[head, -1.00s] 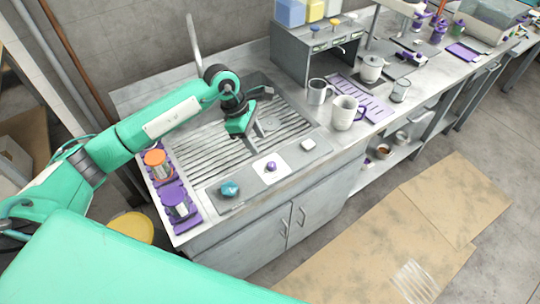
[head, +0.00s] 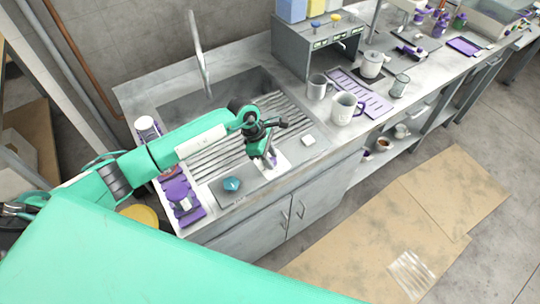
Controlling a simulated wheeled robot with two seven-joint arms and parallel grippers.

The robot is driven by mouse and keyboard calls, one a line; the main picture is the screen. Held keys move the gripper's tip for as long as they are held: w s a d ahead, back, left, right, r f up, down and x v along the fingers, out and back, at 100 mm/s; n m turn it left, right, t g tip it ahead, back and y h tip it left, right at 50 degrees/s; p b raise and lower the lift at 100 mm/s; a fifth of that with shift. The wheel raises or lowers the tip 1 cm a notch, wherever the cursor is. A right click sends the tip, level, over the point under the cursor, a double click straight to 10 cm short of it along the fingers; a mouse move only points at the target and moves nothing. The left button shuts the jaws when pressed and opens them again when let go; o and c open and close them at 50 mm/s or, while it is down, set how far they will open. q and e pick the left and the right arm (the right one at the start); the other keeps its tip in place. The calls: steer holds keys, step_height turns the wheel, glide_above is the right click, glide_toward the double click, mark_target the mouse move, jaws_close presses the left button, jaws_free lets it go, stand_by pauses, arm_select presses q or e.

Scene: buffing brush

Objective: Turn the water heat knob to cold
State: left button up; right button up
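My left gripper (head: 269,160) points down over the white plate on the front counter of the sink unit. It covers most of this plate and the small purple knob on it, so contact cannot be seen. Its fingers are small and partly hidden, so I cannot tell if they are open or shut. A blue knob (head: 231,184) sits on the dark grey plate to its left, apart from the gripper. Which of these knobs sets the water heat cannot be read. My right gripper is not in view.
The ribbed drainboard (head: 290,106) and sink basin (head: 193,101) lie behind the gripper. A white block (head: 308,140) is close on its right. A white mug (head: 342,108) and metal mug (head: 317,89) stand beyond. A purple rack (head: 177,190) is at the left edge.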

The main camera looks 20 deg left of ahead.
arm_select(q)
steer(key=c, duration=0.6)
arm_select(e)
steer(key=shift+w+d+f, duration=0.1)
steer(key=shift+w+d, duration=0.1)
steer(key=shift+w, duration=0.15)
arm_select(q)
steer(key=shift+s+f+n+t+b, duration=0.15)
steer(key=shift+n+t+b, duration=0.25)
steer(key=shift+n+b, duration=0.7)
steer(key=n+t+b, duration=0.1)
steer(key=n+b, duration=0.1)
steer(key=n, duration=0.1)
steer(key=shift+n+y, duration=0.3)
steer(key=shift+y, duration=0.1)
steer(key=n+b, duration=0.1)
steer(key=n, duration=0.1)
steer(key=n+t+y+b, duration=0.1)
steer(key=n, duration=0.1)
steer(key=shift+s+d+t+b, duration=0.1)
steer(key=shift+d+t+b, duration=0.05)
steer(key=shift+t+b, duration=0.2)
steer(key=shift+n+y+b, duration=0.4)
steer(key=shift+n+b, duration=0.2)
steer(key=shift+n, duration=0.5)
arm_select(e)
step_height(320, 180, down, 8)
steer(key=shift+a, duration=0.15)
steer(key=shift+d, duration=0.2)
